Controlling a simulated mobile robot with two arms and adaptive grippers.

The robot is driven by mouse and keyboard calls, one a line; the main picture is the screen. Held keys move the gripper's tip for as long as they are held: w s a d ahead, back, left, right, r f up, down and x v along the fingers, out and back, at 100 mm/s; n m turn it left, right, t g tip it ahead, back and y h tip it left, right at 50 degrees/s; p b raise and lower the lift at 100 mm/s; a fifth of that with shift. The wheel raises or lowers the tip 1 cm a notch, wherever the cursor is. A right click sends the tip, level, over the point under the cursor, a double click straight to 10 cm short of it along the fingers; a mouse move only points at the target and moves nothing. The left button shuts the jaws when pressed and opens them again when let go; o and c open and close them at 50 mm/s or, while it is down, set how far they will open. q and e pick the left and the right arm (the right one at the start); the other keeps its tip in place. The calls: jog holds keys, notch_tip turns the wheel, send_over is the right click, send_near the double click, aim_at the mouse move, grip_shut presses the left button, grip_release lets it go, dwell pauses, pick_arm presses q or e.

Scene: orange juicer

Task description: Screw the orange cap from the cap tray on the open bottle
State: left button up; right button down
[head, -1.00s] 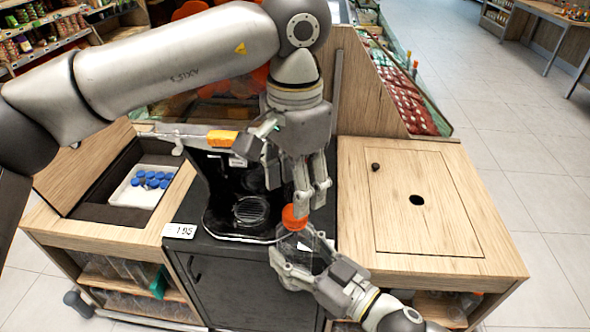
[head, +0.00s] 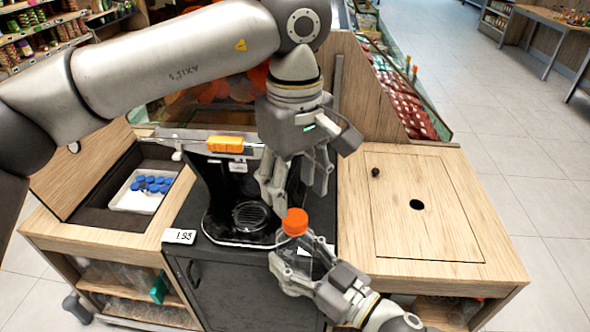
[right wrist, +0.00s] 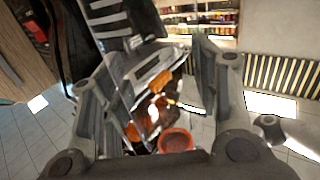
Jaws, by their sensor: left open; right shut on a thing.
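An orange cap (head: 295,221) sits on the mouth of a clear bottle (head: 312,254); I cannot tell how tightly it is seated. My right gripper (head: 300,262) is shut around the bottle and holds it in front of the black juicer, with the cap upward. My left gripper (head: 296,188) is open and empty above the cap, fingers pointing down and clear of it. The cap tray (head: 133,201) is white, at the left, and holds several blue caps (head: 152,184). In the right wrist view, a round orange-red thing (right wrist: 176,140) shows between the fingers.
The black juicer (head: 222,190) with its round drip grate (head: 250,216) stands behind the bottle. A price sign (head: 180,236) is at the counter's front. A wooden counter (head: 455,225) with a dark hole lies at the right, mostly clear.

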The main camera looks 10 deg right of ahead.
pick_arm(q)
jog(key=n, duration=0.4)
jog(key=shift+r+n, duration=0.15)
jog(key=shift+n, duration=0.25)
jog(key=n, duration=0.6)
jog(key=shift+r, duration=0.15)
jog(key=n, duration=0.4)
jog(key=shift+r+n, duration=0.15)
jog(key=shift+n, duration=0.15)
jog(key=n, duration=0.6)
jog(key=shift+r, duration=0.15)
jog(key=n, duration=0.4)
jog(key=shift+r, duration=0.1)
jog(key=n, duration=0.5)
jog(key=shift+r, duration=0.15)
jog(key=n, duration=0.6)
jog(key=shift+r, duration=0.15)
jog(key=n, duration=0.4)
jog(key=shift+r+n, duration=0.1)
jog(key=shift+n, duration=0.2)
